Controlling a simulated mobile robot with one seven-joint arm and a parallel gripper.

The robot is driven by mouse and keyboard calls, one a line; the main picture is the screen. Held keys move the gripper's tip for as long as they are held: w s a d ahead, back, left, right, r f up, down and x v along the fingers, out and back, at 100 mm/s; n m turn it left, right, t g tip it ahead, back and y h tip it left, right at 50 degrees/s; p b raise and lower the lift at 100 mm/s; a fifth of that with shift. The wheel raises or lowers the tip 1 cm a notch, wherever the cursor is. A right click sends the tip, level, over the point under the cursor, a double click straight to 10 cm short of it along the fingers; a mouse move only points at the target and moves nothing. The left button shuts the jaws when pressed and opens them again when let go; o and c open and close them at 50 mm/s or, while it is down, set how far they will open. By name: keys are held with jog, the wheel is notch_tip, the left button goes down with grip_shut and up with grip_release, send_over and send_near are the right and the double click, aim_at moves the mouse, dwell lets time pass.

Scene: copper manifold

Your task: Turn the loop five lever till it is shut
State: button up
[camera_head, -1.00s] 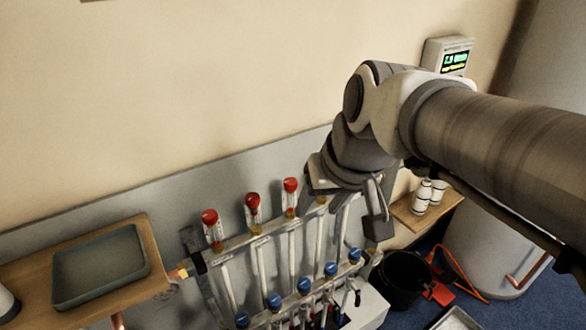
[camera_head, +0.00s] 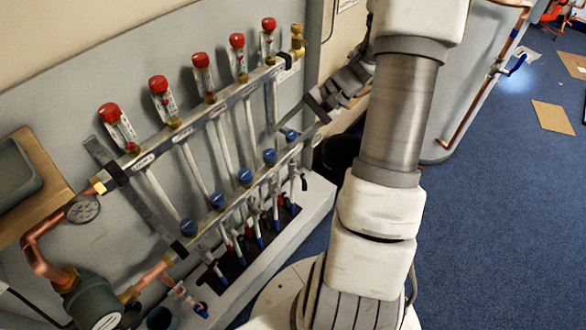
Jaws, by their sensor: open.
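The copper manifold has a silver upper rail (camera_head: 198,118) with several red-capped flow gauges (camera_head: 202,76). Its lower rail (camera_head: 262,178) carries several blue caps (camera_head: 245,177). Below the lower rail hangs a row of small levers; the one at the far right (camera_head: 293,188) is partly in shadow. The loop labels are too small to read, so I cannot confirm which lever is loop five. My gripper (camera_head: 317,108) is open at the right end of the manifold, above and right of that lever, close to the rightmost blue cap (camera_head: 290,134). I cannot tell whether it touches anything.
A black bucket (camera_head: 340,152) stands behind my arm. A pressure gauge (camera_head: 82,209), copper pipes and a pump (camera_head: 92,303) are at the left. A wooden shelf (camera_head: 45,165) with a grey tray is far left. Blue carpet (camera_head: 480,230) is open at the right.

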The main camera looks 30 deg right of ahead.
jog(key=s+d+f+m+t+y+b, duration=0.1)
jog(key=d+f+m+t+b, duration=0.15)
jog(key=f, duration=0.45)
jog(key=s+d+f+m+t+b, duration=0.1)
jog(key=s+d+f+m+t, duration=0.1)
jog(key=d+f+m, duration=0.3)
jog(key=s+d+f+m+t+y+b, duration=0.1)
jog(key=f+m+t, duration=0.15)
jog(key=f, duration=0.55)
jog(key=m+t+h+b, duration=0.5)
jog(key=m+t+h, duration=0.25)
jog(key=m, duration=0.45)
send_near(306, 187)
jog(key=w+b, duration=0.1)
jog(key=w, duration=0.2)
jog(key=w+a+b, duration=0.1)
jog(key=w, duration=0.3)
jog(key=w+a+b, duration=0.1)
jog(key=w, duration=0.2)
jog(key=shift+w+f, duration=0.3)
jog(key=shift+w, duration=0.1)
grip_shut()
